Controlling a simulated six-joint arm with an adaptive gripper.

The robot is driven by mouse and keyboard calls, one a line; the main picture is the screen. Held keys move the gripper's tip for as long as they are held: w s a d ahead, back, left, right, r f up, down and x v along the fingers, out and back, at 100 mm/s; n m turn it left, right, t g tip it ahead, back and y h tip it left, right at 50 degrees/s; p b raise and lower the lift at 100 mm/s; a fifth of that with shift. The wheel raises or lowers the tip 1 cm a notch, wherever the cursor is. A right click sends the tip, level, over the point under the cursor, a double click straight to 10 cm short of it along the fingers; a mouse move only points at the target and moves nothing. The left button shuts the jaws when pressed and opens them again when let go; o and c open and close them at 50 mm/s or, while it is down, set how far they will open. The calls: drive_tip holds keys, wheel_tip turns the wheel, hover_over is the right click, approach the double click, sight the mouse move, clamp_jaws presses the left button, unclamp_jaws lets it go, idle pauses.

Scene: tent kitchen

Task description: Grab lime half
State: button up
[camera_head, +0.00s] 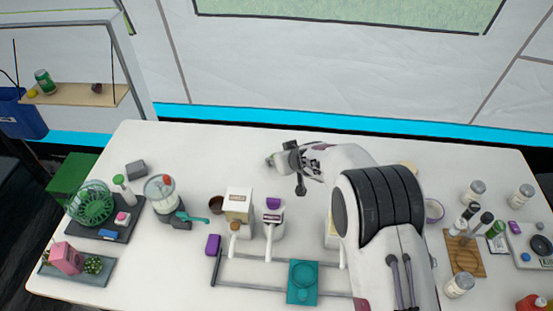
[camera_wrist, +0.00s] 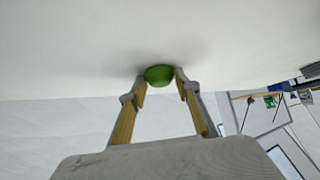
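The lime half (camera_wrist: 159,76) is a green, rounded piece at the white tabletop in the wrist view. It sits between the two fingertips of my gripper (camera_wrist: 160,78) and fills the gap. Both fingertips appear to touch its sides. In the head view, my gripper (camera_head: 273,161) is low over the back middle of the table, with a bit of green at its tips. The lime half is mostly hidden there. No clear gap shows between it and the tabletop.
The white table (camera_head: 330,145) is clear around my gripper at the back. A blender (camera_head: 160,188), dispensers (camera_head: 238,205) and a teal tray (camera_head: 302,283) stand nearer the front. Jars (camera_head: 473,193) and a wooden board (camera_head: 465,255) are at right.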

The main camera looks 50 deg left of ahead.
drive_tip(key=shift+r, duration=0.2)
idle(0.4)
wheel_tip(320, 180, up, 10)
drive_tip(key=shift+f, duration=0.25)
idle(0.6)
idle(0.6)
